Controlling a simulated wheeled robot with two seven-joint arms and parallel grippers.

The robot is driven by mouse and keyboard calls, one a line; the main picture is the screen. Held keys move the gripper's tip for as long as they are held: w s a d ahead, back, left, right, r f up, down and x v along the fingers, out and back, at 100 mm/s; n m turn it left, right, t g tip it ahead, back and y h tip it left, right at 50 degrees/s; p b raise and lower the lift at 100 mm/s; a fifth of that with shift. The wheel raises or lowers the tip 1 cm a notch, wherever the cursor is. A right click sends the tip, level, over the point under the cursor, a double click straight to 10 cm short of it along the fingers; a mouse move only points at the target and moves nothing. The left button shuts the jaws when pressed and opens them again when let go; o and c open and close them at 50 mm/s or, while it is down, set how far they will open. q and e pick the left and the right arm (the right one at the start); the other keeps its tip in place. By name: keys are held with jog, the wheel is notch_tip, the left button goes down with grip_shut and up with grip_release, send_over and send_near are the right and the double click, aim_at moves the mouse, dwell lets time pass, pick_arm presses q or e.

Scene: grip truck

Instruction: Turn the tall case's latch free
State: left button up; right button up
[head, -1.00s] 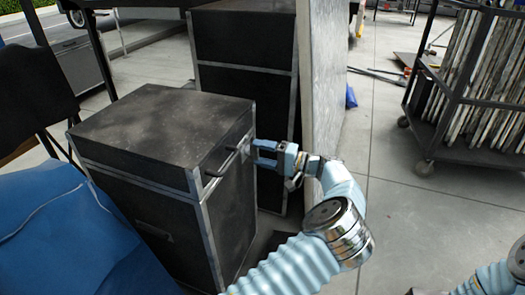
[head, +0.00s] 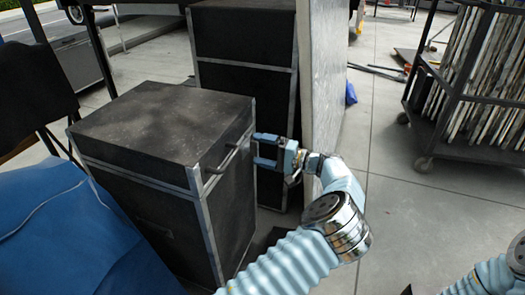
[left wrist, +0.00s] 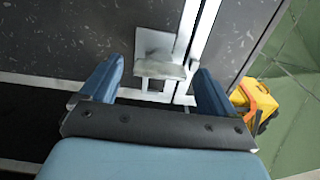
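A black case with grey metal edging (head: 165,125) stands nearest to me in the head view, with a dark bar handle (head: 222,160) at its upper right edge. A taller black case (head: 243,35) stands behind it. My left gripper (head: 256,150) is open beside the near case's right side. In the left wrist view, a silver latch (left wrist: 160,62) sits on a dark speckled panel beside a metal strip. It lies between and just beyond my open fingertips (left wrist: 157,82); I see no contact. The latch is too small to make out in the head view. My right gripper is out of view.
A pale upright panel (head: 322,90) stands close behind my left wrist. Blue fabric (head: 75,235) lies at the left. A wheeled rack of boards (head: 470,85) stands at the right. A yellow object (left wrist: 258,102) shows in the wrist view. Open paving lies in between.

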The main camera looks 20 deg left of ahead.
pick_arm(q)
jog(key=d+b, duration=0.1)
jog(key=d, duration=1.2)
jog(key=shift+w+d+b, duration=0.35)
jog(key=shift+w+d, duration=0.05)
jog(key=shift+s, duration=0.1)
